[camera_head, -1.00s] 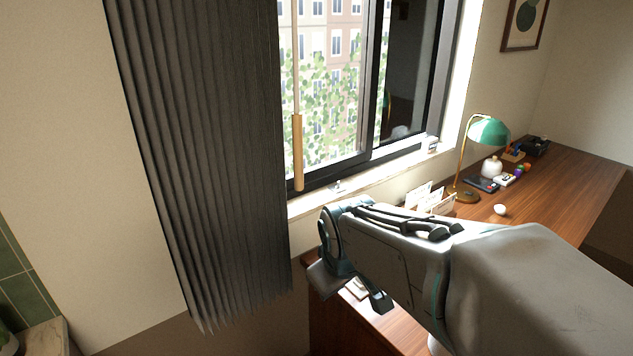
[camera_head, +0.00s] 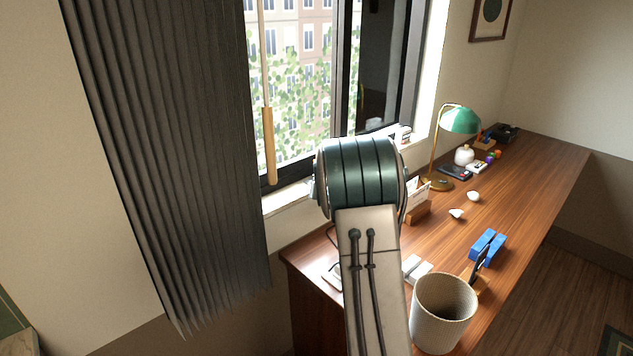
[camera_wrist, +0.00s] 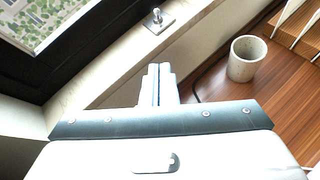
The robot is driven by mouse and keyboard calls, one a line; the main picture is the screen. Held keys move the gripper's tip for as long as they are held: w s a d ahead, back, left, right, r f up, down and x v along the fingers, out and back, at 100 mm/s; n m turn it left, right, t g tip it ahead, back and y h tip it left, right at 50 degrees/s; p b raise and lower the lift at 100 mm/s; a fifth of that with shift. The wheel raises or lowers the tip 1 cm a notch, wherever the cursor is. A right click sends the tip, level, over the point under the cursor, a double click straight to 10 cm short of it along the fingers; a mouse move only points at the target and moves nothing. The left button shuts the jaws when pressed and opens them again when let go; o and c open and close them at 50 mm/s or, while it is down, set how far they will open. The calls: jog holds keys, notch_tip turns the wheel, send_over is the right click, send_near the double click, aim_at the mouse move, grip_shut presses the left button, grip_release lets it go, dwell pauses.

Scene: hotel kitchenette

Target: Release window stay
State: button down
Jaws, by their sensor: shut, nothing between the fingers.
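In the wrist view, a small metal fitting with an upright knobbed pin on a flat plate (camera_wrist: 157,22) sits on the pale window sill (camera_wrist: 185,35). It looks like part of the window stay; no stay arm can be made out. The black window frame (camera_wrist: 62,68) is to its left. My gripper (camera_wrist: 159,72) is shut and empty. Its fingertips appear below the pin in the picture, apart from it. In the head view, the window (camera_head: 300,85) shows behind the curtain's edge, and my arm hides the gripper and the fitting.
A grey curtain (camera_head: 165,150) and a wooden wand (camera_head: 269,145) hang left of my arm. The wooden desk (camera_head: 525,190) holds a green lamp (camera_head: 460,120), a blue object (camera_head: 487,247) and a pale bin-like container (camera_head: 442,318). A grey cup (camera_wrist: 246,60) stands right of my gripper.

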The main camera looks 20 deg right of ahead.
jog(key=shift+w+f, duration=0.1)
jog(key=shift+w, duration=0.05)
jog(key=p, duration=0.4)
send_near(314, 180)
jog(key=w+f, duration=0.3)
jog(key=shift+w+d+r+p, duration=0.1)
jog(key=shift+w+d+p, duration=0.05)
jog(key=shift+w+p, duration=0.3)
jog(key=shift+w+d+r+p, duration=0.1)
jog(key=shift+w+d+p, duration=0.1)
jog(key=shift+w+p, duration=0.25)
jog(key=shift+w, duration=0.15)
